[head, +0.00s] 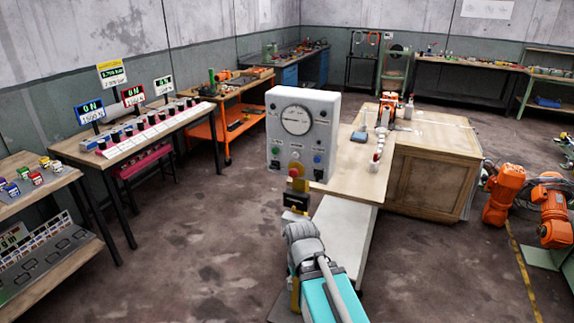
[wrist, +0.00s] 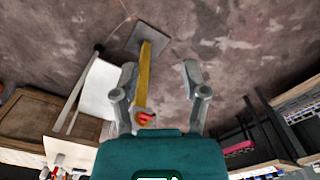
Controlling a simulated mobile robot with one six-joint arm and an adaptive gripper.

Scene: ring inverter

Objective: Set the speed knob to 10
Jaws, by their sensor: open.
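A white control box (head: 330,108) stands upright near the middle of the head view, facing me. A large round pale dial (head: 296,120) is on its upper front; its markings are too small to read. Small coloured buttons or knobs sit below, and I cannot tell which is the speed knob. A red and yellow part (head: 296,171) is at its lower edge. My gripper (head: 302,232) is in front of and below the box, apart from it. In the wrist view my gripper (wrist: 160,76) has its fingers spread with nothing held. A yellow post (wrist: 145,72) shows beyond them, nearer the left finger.
A wooden table (head: 350,160) with small items stands behind the box, beside a large wooden cabinet (head: 425,185). A bench with lit displays (head: 90,111) is at left. Orange robot arms (head: 503,193) stand at right. The floor (head: 200,230) at left is open.

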